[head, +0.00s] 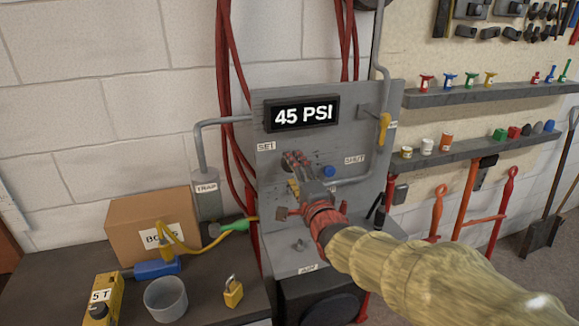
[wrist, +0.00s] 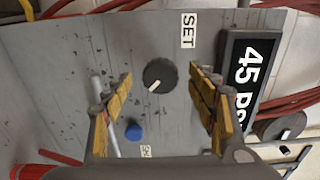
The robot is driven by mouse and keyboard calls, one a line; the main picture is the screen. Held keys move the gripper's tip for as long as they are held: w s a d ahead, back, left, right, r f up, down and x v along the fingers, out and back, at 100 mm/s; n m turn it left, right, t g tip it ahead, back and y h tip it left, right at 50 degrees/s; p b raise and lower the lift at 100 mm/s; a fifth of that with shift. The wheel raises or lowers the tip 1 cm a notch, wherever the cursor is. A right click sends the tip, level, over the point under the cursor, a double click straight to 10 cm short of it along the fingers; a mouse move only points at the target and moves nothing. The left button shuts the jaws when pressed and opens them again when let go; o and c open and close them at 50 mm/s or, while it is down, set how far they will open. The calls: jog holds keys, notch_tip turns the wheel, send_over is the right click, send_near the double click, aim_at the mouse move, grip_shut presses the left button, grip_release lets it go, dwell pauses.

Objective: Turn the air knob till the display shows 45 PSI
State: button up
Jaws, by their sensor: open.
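The display (head: 302,114) on the grey panel (head: 268,182) reads 45 PSI; it also shows sideways in the wrist view (wrist: 246,78). The air knob (wrist: 159,75), round and black with a pale pointer line, is beside the SET label (wrist: 189,29) in the wrist view. In the head view the knob is hidden behind my gripper (head: 296,160). My gripper is open, and in the wrist view its yellow-padded fingers (wrist: 160,105) stand apart on either side of the knob, with visible gaps and no contact seen.
A blue button (head: 328,171) sits at the panel's lower right, near my gripper. A yellow-handled valve (head: 384,128) is on a pipe at the right. Red hoses (head: 228,110) hang at the left. A box (head: 150,222), cup (head: 166,298) and padlock (head: 233,291) stand on the bench.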

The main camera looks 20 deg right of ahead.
jog(key=s, duration=0.8)
jog(key=shift+d, duration=0.15)
